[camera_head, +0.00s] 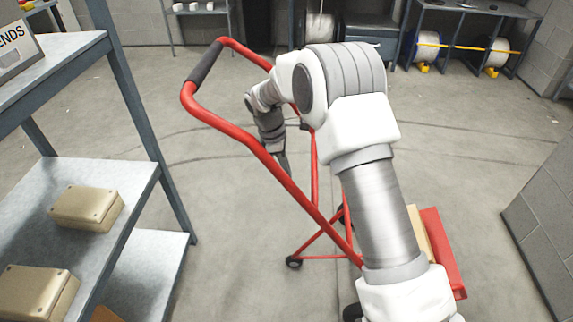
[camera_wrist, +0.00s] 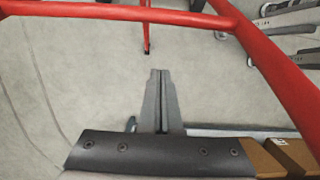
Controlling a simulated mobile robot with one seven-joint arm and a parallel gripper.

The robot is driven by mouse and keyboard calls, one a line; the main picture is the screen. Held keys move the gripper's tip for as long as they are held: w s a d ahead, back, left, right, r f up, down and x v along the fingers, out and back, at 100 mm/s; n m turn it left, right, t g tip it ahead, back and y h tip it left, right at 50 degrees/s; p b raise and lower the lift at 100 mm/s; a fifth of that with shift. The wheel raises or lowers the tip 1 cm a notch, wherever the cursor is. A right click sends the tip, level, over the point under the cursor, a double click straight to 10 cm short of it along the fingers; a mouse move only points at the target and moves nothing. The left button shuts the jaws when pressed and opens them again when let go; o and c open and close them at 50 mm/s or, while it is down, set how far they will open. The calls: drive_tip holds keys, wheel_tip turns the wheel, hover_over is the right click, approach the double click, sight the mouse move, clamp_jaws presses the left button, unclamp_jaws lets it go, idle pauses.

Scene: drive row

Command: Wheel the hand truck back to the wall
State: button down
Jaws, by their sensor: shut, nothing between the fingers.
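The red hand truck (camera_head: 270,170) stands tilted on the floor in front of me, its handle with a black grip (camera_head: 206,63) at the upper left. Small black wheels show below its frame. My gripper (camera_head: 284,165) hangs pointing down inside the handle frame, apart from the black grip, and my arm hides part of the truck. In the wrist view my gripper (camera_wrist: 160,74) is shut with nothing between the fingers. Red bars of the hand truck (camera_wrist: 275,65) cross the top and right of that view.
A shelf unit (camera_head: 150,120) with tan boxes (camera_head: 88,207) stands close on the left. A rack with cable spools (camera_head: 428,47) stands at the back right. A grey block wall (camera_head: 545,200) is at the right. Bare floor (camera_head: 470,150) lies between the truck and the walls.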

drive_tip(key=shift+d+f+b, duration=0.45)
drive_tip(key=shift+d+f, duration=0.1)
drive_tip(key=shift+d, duration=0.3)
drive_tip(key=shift+d+f+b, duration=0.4)
drive_tip(key=shift+d+f, duration=0.1)
drive_tip(key=shift+d, duration=0.3)
drive_tip(key=shift+d+f+b, duration=0.45)
drive_tip(key=shift+d+f, duration=0.1)
drive_tip(key=shift+d, duration=0.3)
drive_tip(key=d+p, duration=1.1)
drive_tip(key=d, duration=3.5)
drive_tip(key=shift+w, duration=0.1)
drive_tip(key=shift+a, duration=0.1)
